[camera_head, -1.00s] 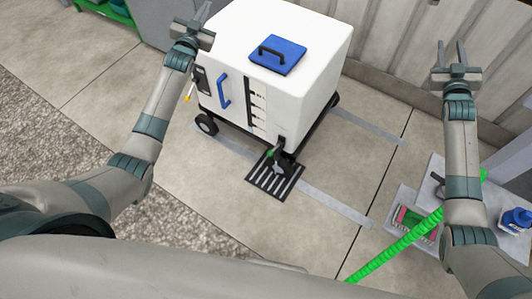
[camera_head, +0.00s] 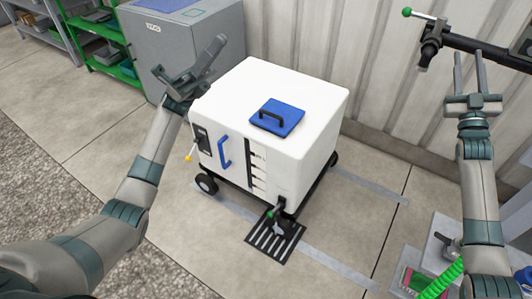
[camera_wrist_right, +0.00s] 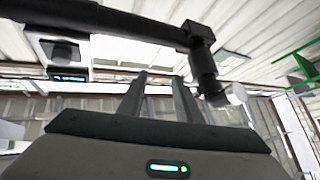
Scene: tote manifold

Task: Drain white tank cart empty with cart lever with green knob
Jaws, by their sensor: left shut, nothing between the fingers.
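The white tank cart (camera_head: 285,110) stands mid-floor in the head view, with a blue lid (camera_head: 277,118) on top and a blue handle (camera_head: 223,152) on its side. The cart lever's green knob (camera_head: 269,214) is low at the front corner, beside the dark outlet (camera_head: 280,206) above a black floor grate (camera_head: 265,245). My left gripper (camera_head: 219,44) is shut and empty, up beyond the cart's back left corner, apart from the lever. My right gripper (camera_head: 469,58) is open and empty at the right, away from the cart; its spread fingers also show in the right wrist view (camera_wrist_right: 160,92).
A dark pipe (camera_head: 480,48) with another green-knobbed lever (camera_head: 407,12) is close to my right gripper. A yellow-tipped lever (camera_head: 188,157) is on the cart's left side. A grey cabinet (camera_head: 170,45) and green shelves (camera_head: 105,45) stand behind.

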